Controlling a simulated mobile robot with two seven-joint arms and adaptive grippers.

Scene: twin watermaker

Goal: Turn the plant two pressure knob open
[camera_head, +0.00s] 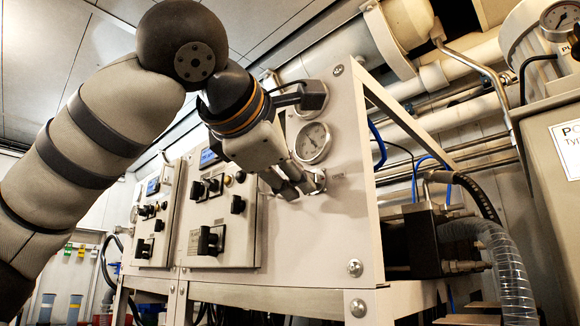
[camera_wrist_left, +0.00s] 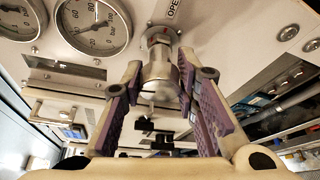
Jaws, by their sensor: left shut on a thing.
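The pressure knob (camera_wrist_left: 160,62) is a silvery metal cylinder on the pale panel, beside a label that begins "OPE". It also shows in the head view (camera_head: 319,180), just below a round gauge and partly covered by my fingers. My left gripper (camera_head: 300,186) reaches the panel from the left and is shut on the knob. In the left wrist view, the purple-padded fingers of my left gripper (camera_wrist_left: 154,82) lie on both sides of the knob. I cannot tell how far the knob is turned. My right gripper is not in view.
A round pressure gauge (camera_head: 312,142) sits right above the knob. A control box (camera_head: 222,218) with black switches is to the left on the panel. A clear ribbed hose (camera_head: 508,268) and a black block (camera_head: 425,240) are to the right, past the panel edge.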

